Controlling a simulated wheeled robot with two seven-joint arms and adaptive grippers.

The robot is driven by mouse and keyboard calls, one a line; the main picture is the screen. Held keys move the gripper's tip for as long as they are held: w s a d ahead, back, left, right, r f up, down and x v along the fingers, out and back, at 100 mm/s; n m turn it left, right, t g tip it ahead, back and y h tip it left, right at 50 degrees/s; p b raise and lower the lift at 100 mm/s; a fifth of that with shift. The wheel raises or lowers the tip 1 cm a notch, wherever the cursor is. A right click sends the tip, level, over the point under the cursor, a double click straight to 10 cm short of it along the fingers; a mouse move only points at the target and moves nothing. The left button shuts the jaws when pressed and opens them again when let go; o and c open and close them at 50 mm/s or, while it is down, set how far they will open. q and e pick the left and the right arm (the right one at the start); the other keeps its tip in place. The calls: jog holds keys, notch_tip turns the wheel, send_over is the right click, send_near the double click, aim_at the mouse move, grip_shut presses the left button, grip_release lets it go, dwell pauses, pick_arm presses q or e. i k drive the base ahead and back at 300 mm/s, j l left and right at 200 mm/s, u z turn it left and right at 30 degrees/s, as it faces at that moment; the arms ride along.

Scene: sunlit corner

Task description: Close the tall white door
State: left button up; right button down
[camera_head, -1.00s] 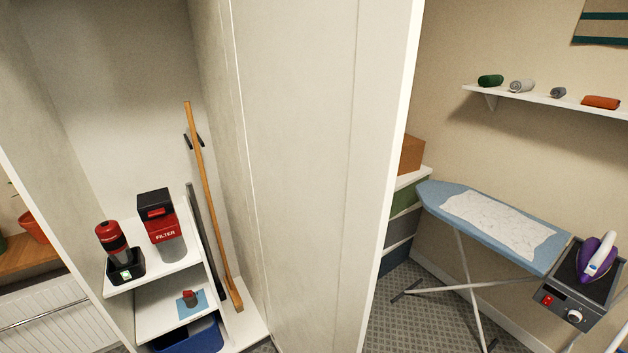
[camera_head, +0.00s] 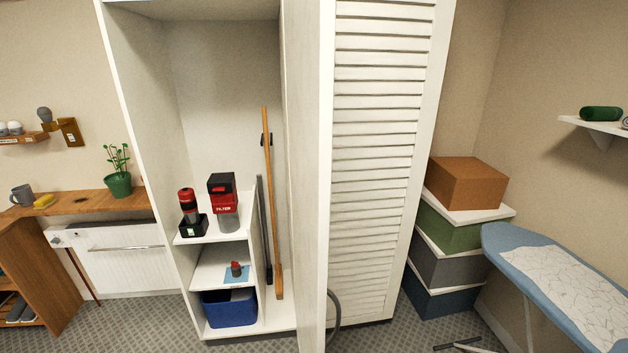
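The tall white door (camera_head: 309,180) stands open and points out toward me. I see it almost edge-on, with its plain inner face turned left and its front edge close to me; its lower end runs out of the picture. To its left is the open white cabinet (camera_head: 215,90), with its shelves and contents in plain sight. No handle shows on the door. Neither of my grippers is in view.
A white louvered panel (camera_head: 378,150) stands right of the door. Stacked boxes (camera_head: 455,235) and a blue ironing board (camera_head: 510,262) are further right. A broom-like wooden pole (camera_head: 271,200) leans inside the cabinet. Patterned floor shows in front of the louvered panel.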

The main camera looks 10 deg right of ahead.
aim_at(307, 26)
jog(key=l+u, duration=0.4)
jog(key=l, duration=0.5)
jog(key=i+l+u, duration=0.15)
jog(key=l, duration=0.25)
jog(key=i, duration=0.05)
